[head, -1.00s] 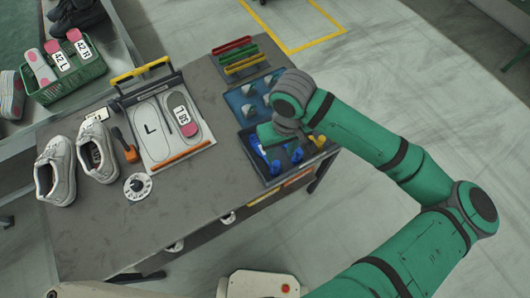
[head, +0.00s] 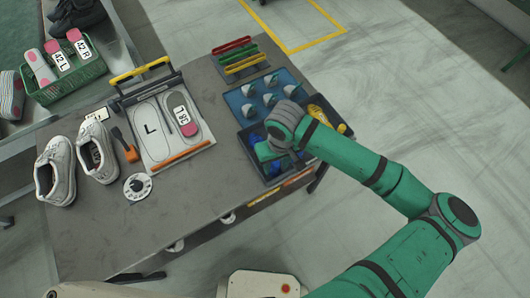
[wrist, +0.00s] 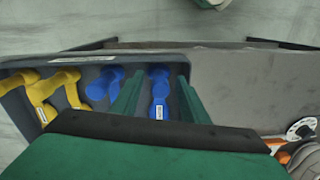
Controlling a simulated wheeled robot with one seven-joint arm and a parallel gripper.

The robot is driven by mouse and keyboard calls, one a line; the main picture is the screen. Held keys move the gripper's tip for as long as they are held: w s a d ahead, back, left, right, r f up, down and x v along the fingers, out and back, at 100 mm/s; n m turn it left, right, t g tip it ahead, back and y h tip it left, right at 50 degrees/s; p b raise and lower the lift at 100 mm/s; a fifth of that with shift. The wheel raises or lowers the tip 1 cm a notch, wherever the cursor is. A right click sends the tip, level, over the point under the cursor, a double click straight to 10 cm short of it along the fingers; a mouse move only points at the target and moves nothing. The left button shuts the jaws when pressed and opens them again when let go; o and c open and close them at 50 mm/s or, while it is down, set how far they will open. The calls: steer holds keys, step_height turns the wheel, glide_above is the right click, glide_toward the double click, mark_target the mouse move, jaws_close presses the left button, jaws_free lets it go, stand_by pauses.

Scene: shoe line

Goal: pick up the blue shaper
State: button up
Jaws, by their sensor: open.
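Two blue shapers lie in a dark tray (wrist: 205,60) at the table's front right corner. In the wrist view one blue shaper (wrist: 160,92) lies between the two green fingers of my gripper (wrist: 158,98), with a white label at its lower end. The other blue shaper (wrist: 104,84) lies just left of the left finger. My gripper is open above the tray, and I cannot tell how far above.
Several yellow shapers (wrist: 66,84) lie at the left of the tray. Behind it stands a blue tray (head: 236,101) with several grey-white pieces. A board marked L (head: 150,130), a dial (head: 137,186) and grey shoes (head: 56,170) are to the left. The table's front middle is clear.

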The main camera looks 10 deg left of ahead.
jaws_close()
steer(key=shift+r, duration=0.2)
